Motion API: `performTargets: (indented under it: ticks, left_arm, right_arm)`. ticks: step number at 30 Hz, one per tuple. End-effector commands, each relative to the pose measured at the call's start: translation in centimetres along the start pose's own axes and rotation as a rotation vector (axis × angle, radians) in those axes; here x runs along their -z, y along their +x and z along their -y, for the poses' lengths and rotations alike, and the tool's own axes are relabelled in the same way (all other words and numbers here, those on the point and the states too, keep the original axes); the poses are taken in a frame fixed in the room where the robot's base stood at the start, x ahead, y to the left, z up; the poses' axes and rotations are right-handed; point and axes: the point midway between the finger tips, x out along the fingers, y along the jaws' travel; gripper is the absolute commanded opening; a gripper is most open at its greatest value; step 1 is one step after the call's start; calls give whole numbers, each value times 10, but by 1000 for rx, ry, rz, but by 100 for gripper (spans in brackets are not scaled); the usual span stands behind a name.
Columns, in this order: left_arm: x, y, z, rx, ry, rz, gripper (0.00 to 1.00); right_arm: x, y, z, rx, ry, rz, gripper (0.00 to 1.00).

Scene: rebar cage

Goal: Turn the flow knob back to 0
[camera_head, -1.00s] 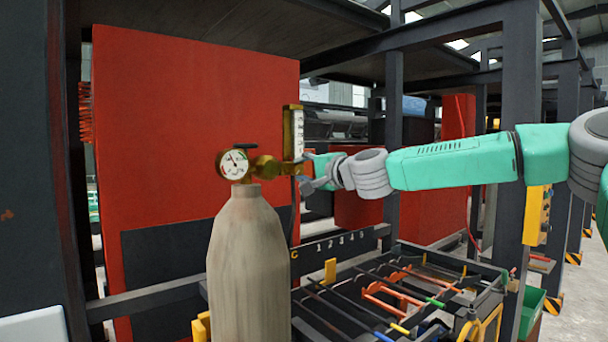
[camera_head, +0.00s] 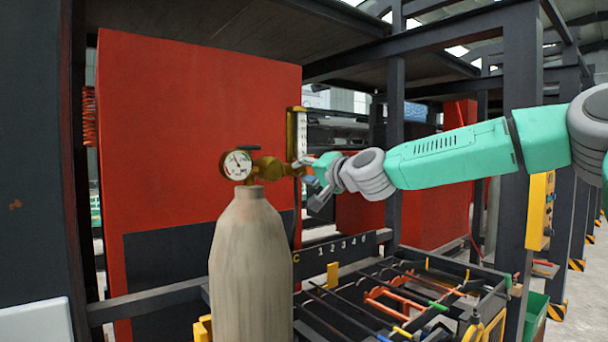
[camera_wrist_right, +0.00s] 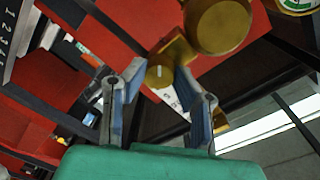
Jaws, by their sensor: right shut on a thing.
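The brass flow knob (camera_wrist_right: 159,74), with a pale mark on its face, sits between the blue-padded fingertips of my right gripper (camera_wrist_right: 159,80) in the wrist view. The gripper is shut on it. In the head view my right gripper (camera_head: 311,172) reaches in from the right to the regulator, just below the flow tube (camera_head: 301,135), and hides the knob there. The brass regulator (camera_head: 268,167) with its round white gauge (camera_head: 237,165) stands on top of an upright beige gas cylinder (camera_head: 250,250). The knob's setting is not readable. My left gripper is not in view.
A large red panel (camera_head: 190,110) stands behind the cylinder. A rack of rods and tools (camera_head: 400,300) lies low to the right of it. Dark steel posts (camera_head: 520,150) stand at the right, near my right arm.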

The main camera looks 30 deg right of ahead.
Motion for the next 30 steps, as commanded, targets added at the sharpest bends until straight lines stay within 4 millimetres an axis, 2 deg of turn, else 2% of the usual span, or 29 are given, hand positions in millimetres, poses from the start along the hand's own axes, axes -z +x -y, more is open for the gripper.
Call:
performTargets:
  ticks: [8,9,10,21,30]
  left_arm:
    - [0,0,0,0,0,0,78]
    - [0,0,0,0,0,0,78]
    - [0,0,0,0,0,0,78]
    - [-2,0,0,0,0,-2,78]
    - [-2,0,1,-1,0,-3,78]
  right_arm:
    - [-1,0,-4,-6,1,3,0]
    - [-1,0,-5,-6,1,3,39]
    - [-1,0,-4,-6,1,3,45]
    - [0,-5,-1,-1,1,0,45]
    - [1,-47,-2,0,3,-1,45]
